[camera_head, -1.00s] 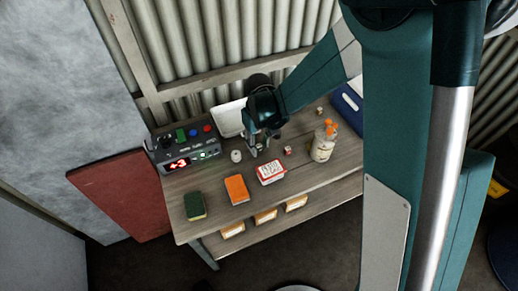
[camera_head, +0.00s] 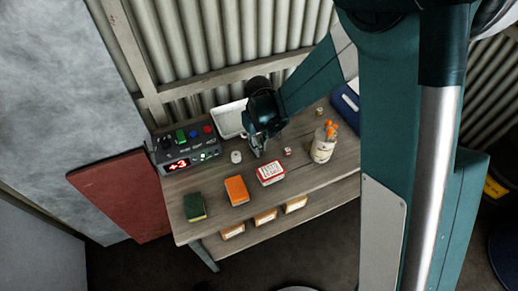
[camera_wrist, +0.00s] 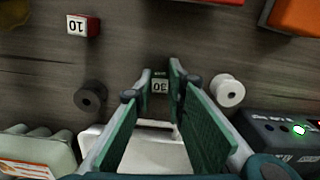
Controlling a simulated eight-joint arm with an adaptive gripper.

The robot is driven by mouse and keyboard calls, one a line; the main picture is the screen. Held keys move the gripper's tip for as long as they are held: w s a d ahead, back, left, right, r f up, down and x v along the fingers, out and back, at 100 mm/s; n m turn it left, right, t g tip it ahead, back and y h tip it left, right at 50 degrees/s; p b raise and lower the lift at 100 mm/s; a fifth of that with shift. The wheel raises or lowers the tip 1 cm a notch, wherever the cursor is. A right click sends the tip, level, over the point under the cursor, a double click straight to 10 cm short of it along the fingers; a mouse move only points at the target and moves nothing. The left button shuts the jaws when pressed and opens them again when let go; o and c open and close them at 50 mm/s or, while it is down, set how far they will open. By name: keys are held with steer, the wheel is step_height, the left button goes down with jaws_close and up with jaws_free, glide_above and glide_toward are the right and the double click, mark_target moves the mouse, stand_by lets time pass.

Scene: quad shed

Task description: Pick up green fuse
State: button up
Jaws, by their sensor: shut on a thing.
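My gripper (camera_wrist: 161,79) is shut on a small block, the green fuse (camera_wrist: 160,88), low over the wooden bench. In the wrist view it sits between the fingertips, its pale face marked 30 and its upper edge dark. I cannot tell whether it touches the bench. In the head view my gripper (camera_head: 259,152) points down near the middle of the bench and the fuse is hidden there. A red fuse marked 10 (camera_wrist: 83,25) lies apart; it also shows in the head view (camera_head: 287,152).
A white spool (camera_wrist: 227,91) and a black spool (camera_wrist: 91,96) stand on either side of my fingers. A control box (camera_head: 185,153), white tray (camera_head: 229,119), red-and-white box (camera_head: 270,173) and jar (camera_head: 322,150) are around.

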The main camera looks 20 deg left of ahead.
steer(key=shift+r, duration=0.15)
steer(key=shift+r+p, duration=0.8)
steer(key=shift+r, duration=4.05)
steer(key=shift+s+a, duration=0.1)
